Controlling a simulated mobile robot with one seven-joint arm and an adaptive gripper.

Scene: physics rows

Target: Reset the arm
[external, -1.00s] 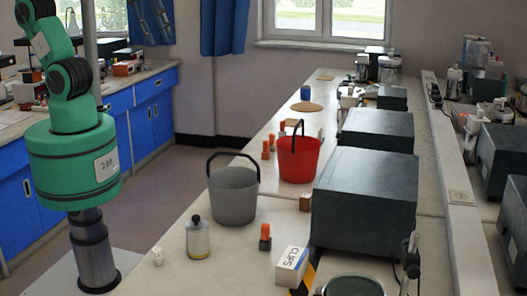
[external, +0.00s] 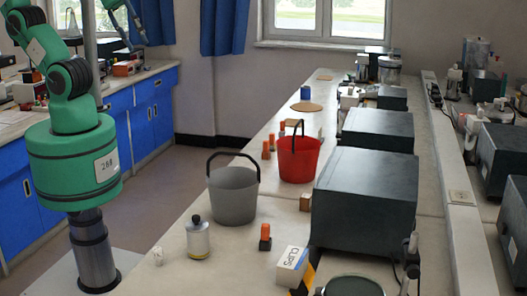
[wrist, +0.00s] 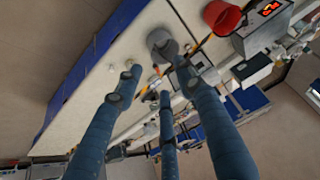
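My gripper (wrist: 157,78) shows in the wrist view with its long blue fingers spread apart and nothing between them. Beyond the fingertips, the lab bench lies well apart from them. In the external view, my green arm rises at the left, and part of its far end shows in front of the blue curtain at the top left, over the floor side of the bench. The rest of the gripper is cut off or too small to make out there.
A grey bucket (external: 233,196) and a red bucket (external: 299,159) stand on the bench (external: 225,262). A bottle (external: 198,240), an orange-topped block (external: 265,236), a white box (external: 291,266) and a large dark box (external: 366,205) stand near them. Floor between the benches is clear.

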